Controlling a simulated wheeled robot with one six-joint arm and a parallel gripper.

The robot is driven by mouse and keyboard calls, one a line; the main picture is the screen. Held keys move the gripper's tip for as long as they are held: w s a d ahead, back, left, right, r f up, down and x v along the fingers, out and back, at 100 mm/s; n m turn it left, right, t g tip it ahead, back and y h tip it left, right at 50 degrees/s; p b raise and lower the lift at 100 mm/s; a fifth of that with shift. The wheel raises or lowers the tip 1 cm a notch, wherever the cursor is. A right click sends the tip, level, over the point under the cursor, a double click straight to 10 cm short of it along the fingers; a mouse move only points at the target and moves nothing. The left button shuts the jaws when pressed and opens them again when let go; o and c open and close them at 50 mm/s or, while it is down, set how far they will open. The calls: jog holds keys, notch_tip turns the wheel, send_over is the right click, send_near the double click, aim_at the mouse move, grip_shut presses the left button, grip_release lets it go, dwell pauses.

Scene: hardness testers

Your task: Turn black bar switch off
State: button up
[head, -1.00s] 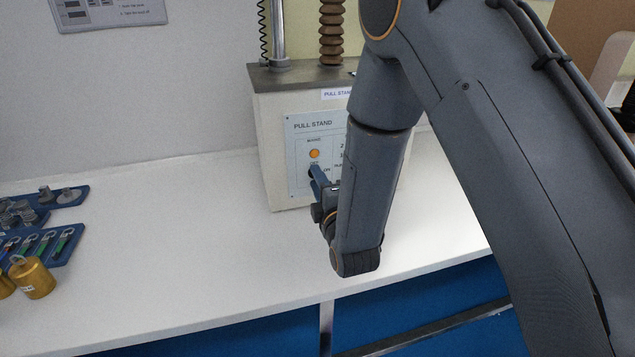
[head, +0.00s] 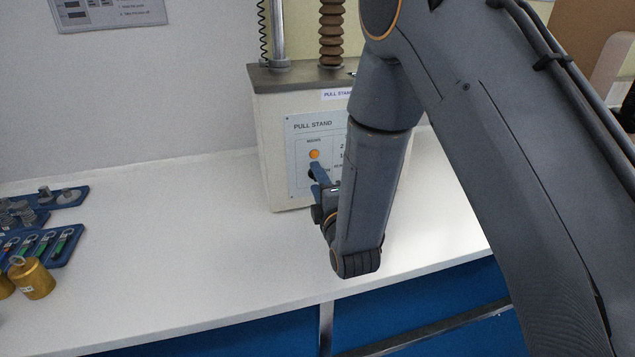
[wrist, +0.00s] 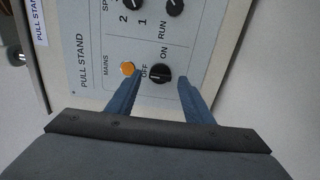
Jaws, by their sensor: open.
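The black bar switch (wrist: 160,74) is on the pull stand's front panel, beside the OFF and ON labels, in the wrist view. Its bar's exact direction is hard to make out. The orange mains lamp (wrist: 127,68) next to it looks lit; it also shows in the head view (head: 314,155). My gripper (wrist: 159,82) is open, with one blue finger on each side of the switch. I see no clear contact. In the head view my gripper (head: 318,178) is at the panel and the switch is mostly hidden by it.
The pull stand (head: 268,140) stands on the white bench (head: 170,240). Two more black knobs (wrist: 174,6) are on the same panel near RUN and the numbers. Brass weights (head: 33,280) and blue trays (head: 70,198) are at far left. The bench between is clear.

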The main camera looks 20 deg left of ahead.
jog(key=b+v, duration=0.1)
jog(key=v, duration=0.6)
jog(key=shift+s, duration=0.35)
jog(key=shift+d, duration=0.15)
jog(key=d+f+m+g+h, duration=0.1)
jog(key=d+m+g+h, duration=0.1)
jog(key=d+m, duration=0.2)
jog(key=w+d+f+m+g+h, duration=0.1)
jog(key=d+m+g+h, duration=0.1)
jog(key=d, duration=0.5)
jog(key=w+d+f+m+g+h, duration=0.1)
jog(key=d+f+m+h, duration=0.1)
jog(key=d+m, duration=0.3)
jog(key=shift+d+f+m+g+h, duration=0.1)
jog(key=shift+d+m+g+h, duration=0.25)
jog(key=shift+d, duration=0.2)
jog(key=s+d+r+m+g+h, duration=0.3)
jog(key=s+d+m+g, duration=0.6)
jog(key=s+d, duration=0.7)
jog(key=s+m, duration=0.3)
jog(key=shift+s+d+m+b, duration=0.25)
jog(key=shift+d+m+b, duration=0.05)
jog(key=shift+d+m, duration=0.05)
